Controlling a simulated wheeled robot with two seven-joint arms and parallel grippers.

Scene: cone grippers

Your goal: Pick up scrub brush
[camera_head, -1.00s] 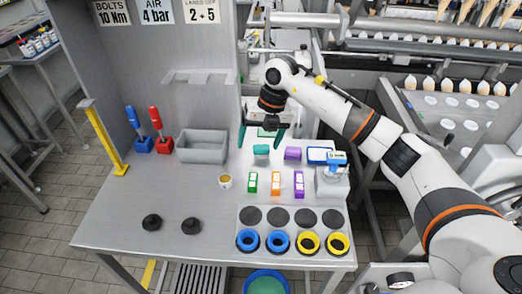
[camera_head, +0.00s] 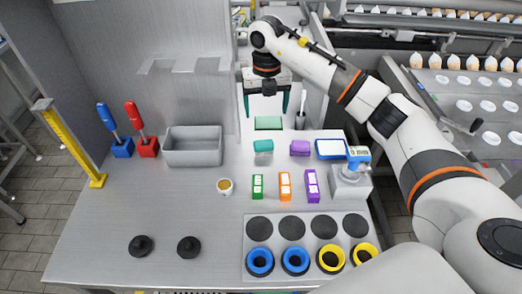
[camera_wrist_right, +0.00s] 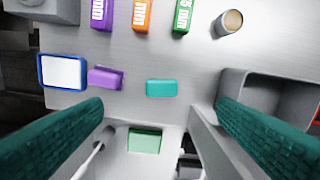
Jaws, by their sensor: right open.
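A thin white-handled tool (camera_head: 301,116) with a dark end stands behind the bench's back edge, just right of my right gripper (camera_head: 266,103). It may be the scrub brush, but it is too small to be sure. In the right wrist view its white shaft (camera_wrist_right: 89,159) shows low at left, beside the left finger. My right gripper is open and empty, fingers pointing down above the back edge. My left gripper is out of view.
A grey bin (camera_head: 193,146) stands left of the gripper. Teal (camera_head: 263,147) and purple (camera_head: 300,148) blocks lie in front. Blue (camera_head: 107,116) and red (camera_head: 135,115) handled tools stand in holders at left.

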